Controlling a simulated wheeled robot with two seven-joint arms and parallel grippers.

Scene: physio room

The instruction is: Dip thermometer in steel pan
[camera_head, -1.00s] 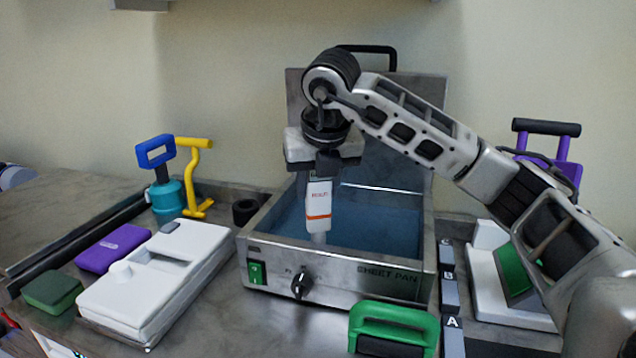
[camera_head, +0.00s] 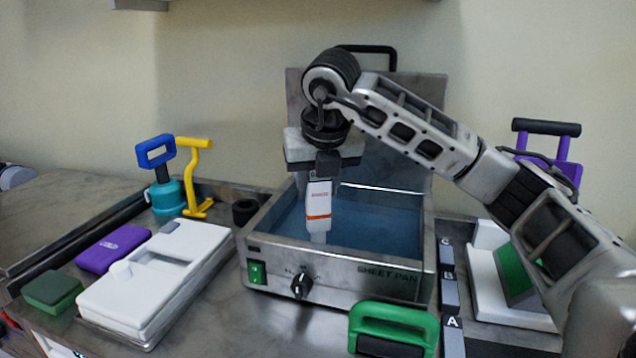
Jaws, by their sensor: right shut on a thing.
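The steel pan (camera_head: 335,275) is an open, box-like metal bath marked "SHEET PAN", with bluish water inside and its lid raised at the back. My right gripper (camera_head: 318,176) points down over the pan's left part. It is shut on the thermometer (camera_head: 319,205), a white body with an orange band, held upright. The thermometer's pale lower end reaches down inside the pan, at or in the water; the exact depth is hard to tell. My left gripper is not in view.
A green handle (camera_head: 393,325) stands in front of the pan. White trays (camera_head: 150,285), purple (camera_head: 113,247) and green (camera_head: 52,291) blocks lie left. Blue-teal (camera_head: 165,190) and yellow (camera_head: 195,175) handled tools stand behind them. A purple-handled item (camera_head: 547,150) stands right. A black knob (camera_head: 301,286) sits on the pan's front.

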